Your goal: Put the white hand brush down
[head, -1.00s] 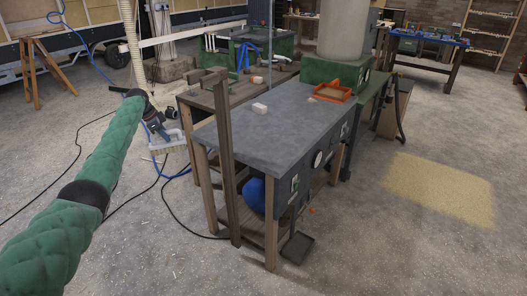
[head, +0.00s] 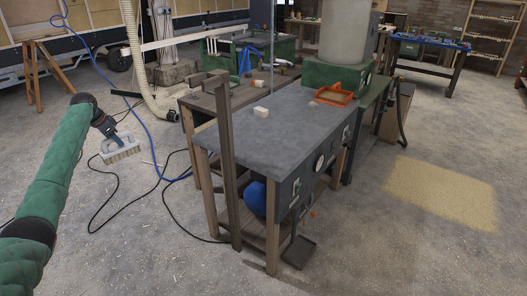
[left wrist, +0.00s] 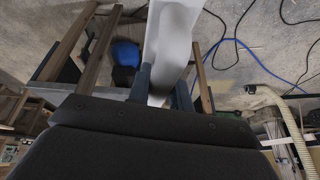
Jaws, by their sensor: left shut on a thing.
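The white hand brush (head: 120,148) has a pale block with bristles pointing down. It hangs in the air from my left gripper (head: 108,128), left of the grey-topped table (head: 268,135). My left gripper is shut on the brush's handle. In the left wrist view, the white brush (left wrist: 172,40) sits between the two dark fingers (left wrist: 165,90), and its far end runs out of the top of the picture. My right gripper is not in view.
A small pale block (head: 261,112) and an orange tray (head: 334,94) are on the grey tabletop. A wooden post (head: 227,165) rises at the table's left edge. Cables (head: 100,190) lie on the floor below the brush. Open floor lies at left and front.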

